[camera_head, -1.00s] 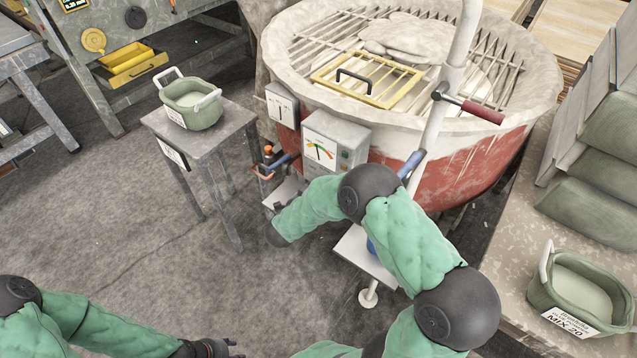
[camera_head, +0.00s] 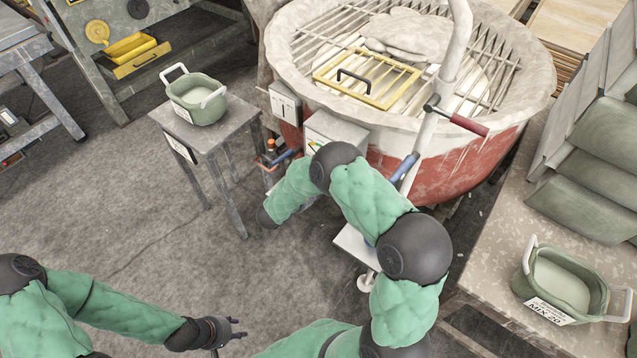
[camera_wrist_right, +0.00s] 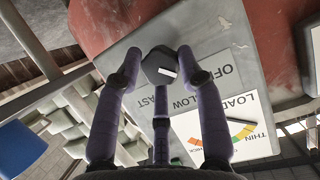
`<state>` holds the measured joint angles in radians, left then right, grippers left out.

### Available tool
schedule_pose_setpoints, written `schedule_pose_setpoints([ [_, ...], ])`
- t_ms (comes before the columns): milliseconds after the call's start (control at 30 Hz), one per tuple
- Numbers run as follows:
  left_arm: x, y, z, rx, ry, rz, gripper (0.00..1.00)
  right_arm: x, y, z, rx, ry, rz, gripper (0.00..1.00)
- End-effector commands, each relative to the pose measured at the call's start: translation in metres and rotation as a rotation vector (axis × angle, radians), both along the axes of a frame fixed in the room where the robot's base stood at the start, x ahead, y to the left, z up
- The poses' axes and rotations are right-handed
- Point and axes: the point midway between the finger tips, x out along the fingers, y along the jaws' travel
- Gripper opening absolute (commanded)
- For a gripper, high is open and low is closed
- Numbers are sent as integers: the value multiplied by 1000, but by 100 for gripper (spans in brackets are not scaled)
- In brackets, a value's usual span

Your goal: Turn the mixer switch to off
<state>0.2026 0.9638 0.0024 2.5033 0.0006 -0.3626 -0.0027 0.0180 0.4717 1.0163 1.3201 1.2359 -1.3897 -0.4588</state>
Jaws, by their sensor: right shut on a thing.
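The mixer (camera_head: 455,175) is a big red and white drum with a grate on top. SLOW and FAST labels are partly covered by fingers. My right gripper (camera_wrist_right: 160,75) has its fingers closed around the knob; the head view hides it. My left gripper (camera_head: 232,328) is open and empty over the floor at the bottom.
A load gauge (camera_wrist_right: 240,128) is beside the knob. A green bucket (camera_head: 197,100) stands on a small grey table (camera_head: 225,125) left of the mixer. Another green bucket (camera_head: 562,285) is on the right bench (camera_head: 490,265). A white pipe with a red-handled lever (camera_head: 460,122) rises beside the drum.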

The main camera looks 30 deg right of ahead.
Motion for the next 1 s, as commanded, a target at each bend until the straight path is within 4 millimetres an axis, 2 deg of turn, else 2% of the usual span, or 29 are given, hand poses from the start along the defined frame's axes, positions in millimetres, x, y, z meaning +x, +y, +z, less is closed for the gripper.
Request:
schedule_pose_setpoints([
  [300, 0, 0, 0, 0, 0, 0, 40, 1, 3, -3, 4, 5, 10, 6],
  [333, 0, 0, 0, 0, 0, 0, 40, 1, 3, -3, 4, 5, 10, 42],
  [400, 0, 0, 0, 0, 0, 0, 40, 1, 3, -3, 4, 5, 10, 60],
  [767, 0, 0, 0, 0, 0, 0, 40, 0, 2, -1, 2, 3, 4, 60],
  [867, 0, 0, 0, 0, 0, 0, 40, -2, 8, 2, 2, 3, 5, 60],
  [1000, 0, 0, 0, 0, 0, 0, 40, -9, 27, 11, 2, 1, 9, 60],
])
